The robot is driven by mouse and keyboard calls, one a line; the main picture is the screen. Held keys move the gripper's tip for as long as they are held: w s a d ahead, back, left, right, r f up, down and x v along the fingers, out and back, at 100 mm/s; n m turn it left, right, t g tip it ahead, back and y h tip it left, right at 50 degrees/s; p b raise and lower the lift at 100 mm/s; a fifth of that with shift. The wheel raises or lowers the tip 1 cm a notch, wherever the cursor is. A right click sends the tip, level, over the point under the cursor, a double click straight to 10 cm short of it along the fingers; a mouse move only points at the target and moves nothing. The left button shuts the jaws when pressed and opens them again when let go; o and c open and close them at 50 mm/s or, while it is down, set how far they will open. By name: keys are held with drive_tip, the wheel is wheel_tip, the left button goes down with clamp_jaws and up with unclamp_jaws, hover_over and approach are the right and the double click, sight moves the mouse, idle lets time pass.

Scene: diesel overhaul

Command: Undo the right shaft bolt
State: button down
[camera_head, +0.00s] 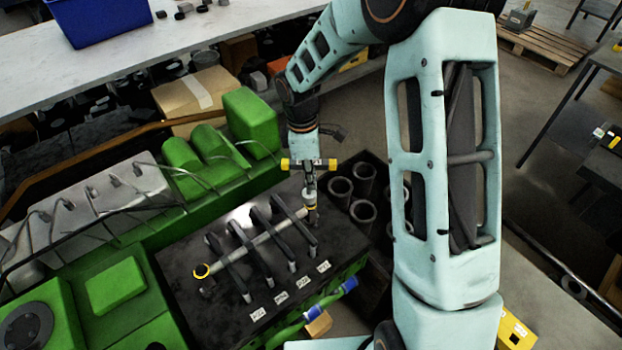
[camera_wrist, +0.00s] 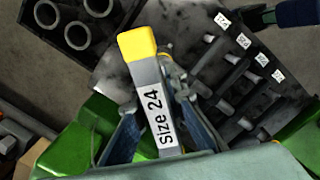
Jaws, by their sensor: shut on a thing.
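My gripper (camera_wrist: 160,128) is shut on a wrench (camera_wrist: 154,95) with a yellow end and a "Size 24" label. In the head view the wrench is a T-handle with yellow ends (camera_head: 310,163), and its stem points down. A grey shaft (camera_head: 252,243) lies across the dark engine block top (camera_head: 185,285), under several black brackets. The wrench's lower end is over the shaft's right end (camera_head: 312,214). The right shaft bolt is hidden or too small to make out, and I cannot tell whether the wrench is seated on it.
Several dark hollow cylinders (camera_head: 341,189) stand in a black crate beside the block's right. Green engine covers (camera_head: 250,120) rise behind it. A bench (camera_head: 180,45) with a blue bin (camera_head: 100,18) is at the back left. Small labels (camera_head: 258,314) line the block's front.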

drive_tip(key=m+b, duration=0.1)
drive_tip(key=m, duration=0.5)
drive_tip(key=shift+s+m+g+b, duration=0.1)
drive_tip(key=shift+m+g+b, duration=0.2)
drive_tip(key=shift+b, duration=0.05)
drive_tip(key=m+b, duration=0.1)
drive_tip(key=m, duration=0.4)
drive_tip(key=shift+s+m+y, duration=0.1)
drive_tip(key=shift+m+y, duration=0.2)
drive_tip(key=shift+m, duration=0.1)
drive_tip(key=m, duration=0.5)
drive_tip(key=shift+s, duration=0.1)
drive_tip(key=m, duration=0.4)
drive_tip(key=shift+a+m+y, duration=0.1)
drive_tip(key=shift+m+y, duration=0.3)
drive_tip(key=shift+a, duration=0.1)
drive_tip(key=shift+f, duration=0.15)
